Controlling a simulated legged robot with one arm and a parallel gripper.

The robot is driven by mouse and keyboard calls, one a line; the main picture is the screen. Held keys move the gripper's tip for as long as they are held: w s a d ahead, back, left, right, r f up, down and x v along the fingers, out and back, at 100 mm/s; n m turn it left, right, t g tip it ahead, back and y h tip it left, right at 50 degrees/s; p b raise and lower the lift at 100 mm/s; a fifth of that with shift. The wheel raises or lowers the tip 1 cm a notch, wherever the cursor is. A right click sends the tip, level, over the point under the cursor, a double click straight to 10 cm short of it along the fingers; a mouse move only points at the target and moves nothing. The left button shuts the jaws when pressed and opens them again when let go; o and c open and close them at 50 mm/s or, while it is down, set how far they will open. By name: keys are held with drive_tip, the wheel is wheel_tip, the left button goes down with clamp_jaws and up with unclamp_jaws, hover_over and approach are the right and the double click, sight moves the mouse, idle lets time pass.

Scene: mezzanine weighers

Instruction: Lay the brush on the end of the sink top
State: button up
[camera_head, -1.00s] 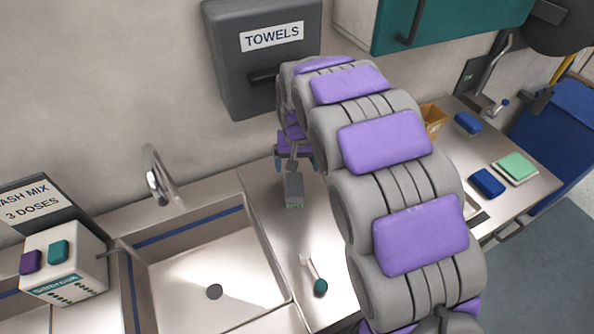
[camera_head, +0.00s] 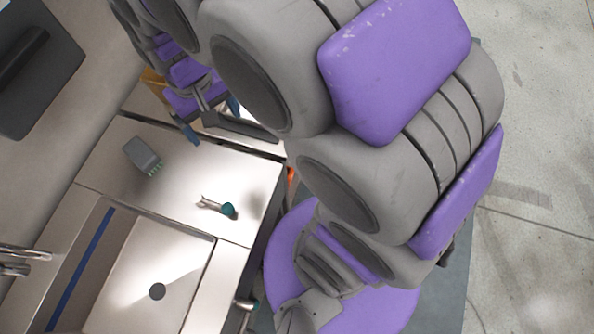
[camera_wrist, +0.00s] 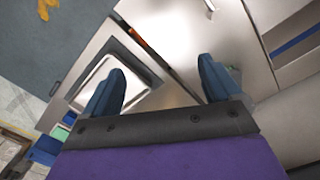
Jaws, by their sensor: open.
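A grey block-shaped brush (camera_head: 143,155) with green bristles at one end lies on the bare steel end of the sink top (camera_head: 110,180), beyond the basin. My gripper (camera_head: 212,119) is open and empty, to the right of the brush and apart from it, near the far edge of the sink top. Its blue fingers also show in the wrist view (camera_wrist: 160,88), with nothing between them but steel surfaces lower down.
A small teal-headed item with a pale handle (camera_head: 228,209) lies on the sink top near its front edge. The basin (camera_head: 150,265) is at lower left. A square steel pan (camera_wrist: 110,85) sits below my fingers. A towel dispenser (camera_head: 35,65) is on the wall.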

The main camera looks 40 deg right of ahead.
drive_tip(key=s+d, duration=0.3)
drive_tip(key=s, duration=0.6)
drive_tip(key=s+d+m+g, duration=0.1)
drive_tip(key=s+d, duration=0.2)
drive_tip(key=s, duration=0.7)
drive_tip(key=shift+d+f, duration=0.25)
drive_tip(key=shift+f, duration=0.1)
drive_tip(key=shift+a, duration=0.2)
drive_tip(key=shift+d, duration=0.1)
